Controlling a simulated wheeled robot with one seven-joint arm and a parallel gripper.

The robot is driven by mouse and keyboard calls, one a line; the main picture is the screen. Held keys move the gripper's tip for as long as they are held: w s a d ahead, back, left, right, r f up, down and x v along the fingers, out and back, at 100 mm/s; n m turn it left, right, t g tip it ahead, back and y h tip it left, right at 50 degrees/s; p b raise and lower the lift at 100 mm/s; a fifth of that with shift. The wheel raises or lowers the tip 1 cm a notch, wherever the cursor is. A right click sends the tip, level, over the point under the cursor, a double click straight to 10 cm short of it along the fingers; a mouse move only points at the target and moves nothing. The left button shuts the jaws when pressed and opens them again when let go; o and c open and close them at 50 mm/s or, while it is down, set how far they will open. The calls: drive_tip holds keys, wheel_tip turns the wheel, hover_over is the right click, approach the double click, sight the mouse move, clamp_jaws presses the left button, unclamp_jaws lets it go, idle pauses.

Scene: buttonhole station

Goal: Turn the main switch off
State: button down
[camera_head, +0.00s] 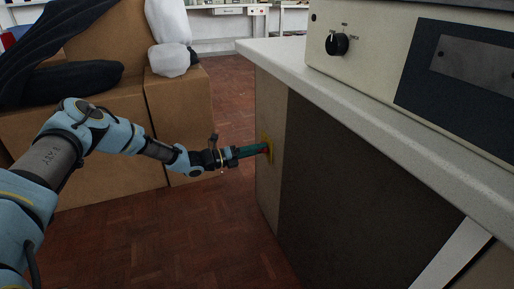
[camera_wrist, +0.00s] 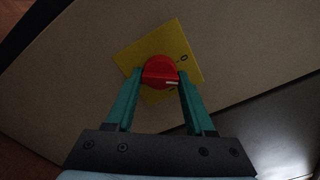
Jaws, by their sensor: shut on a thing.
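The main switch is a round red knob (camera_wrist: 158,72) on a yellow plate (camera_wrist: 138,49), which looks tilted in the wrist view. A "0" mark shows at the plate's upper right. A white pointer line on the knob points to the right, and a mark partly shows below it. In the head view the yellow plate (camera_head: 264,139) is on the end panel of the bench, and the knob is hidden. My gripper (camera_wrist: 161,76) has its two teal fingers shut on the knob, one on each side. The gripper (camera_head: 266,149) reaches the plate from the left in the head view.
A pale bench top (camera_head: 330,86) overhangs the panel and carries a cream machine (camera_head: 375,55) with a black dial (camera_head: 337,44).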

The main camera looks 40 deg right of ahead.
drive_tip(key=n, duration=0.6)
drive_tip(key=shift+n+p, duration=0.4)
idle(0.4)
drive_tip(key=shift+c, duration=1.4)
unclamp_jaws()
drive_tip(key=p+v, duration=0.2)
drive_tip(key=v, duration=0.9)
